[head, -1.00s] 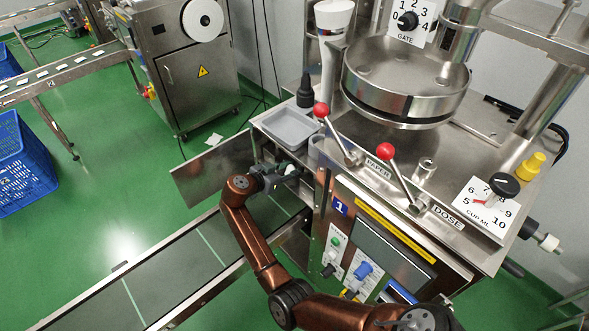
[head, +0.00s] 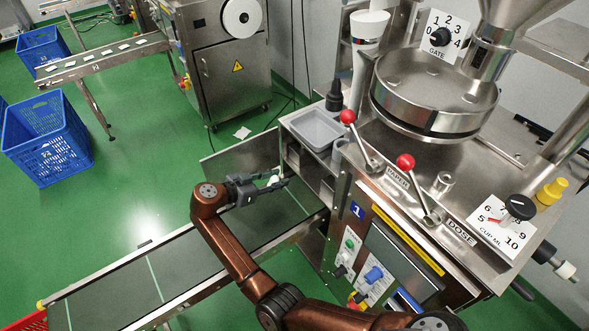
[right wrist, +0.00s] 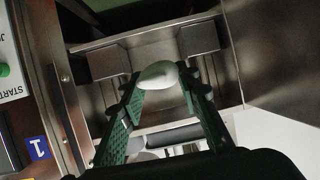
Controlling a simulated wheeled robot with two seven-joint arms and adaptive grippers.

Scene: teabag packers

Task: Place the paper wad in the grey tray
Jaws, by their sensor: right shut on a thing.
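The paper wad (right wrist: 158,74) is a small, smooth, whitish lump between the fingertips of my right gripper in the right wrist view. My right gripper (head: 279,181) is shut on it, in front of the open side of machine 1 in the head view; the wad shows there only as a small pale spot. The grey tray (head: 317,129) is a shallow rectangular tray on the machine's left top corner, above and to the right of my gripper. It looks empty. My left gripper is not in view.
The metal machine (head: 374,215) has two red-knobbed levers (head: 405,162) right of the tray. A dark bottle (head: 334,95) stands behind the tray. A conveyor (head: 150,270) runs below my right arm. A white scrap (head: 242,133) lies on the green floor.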

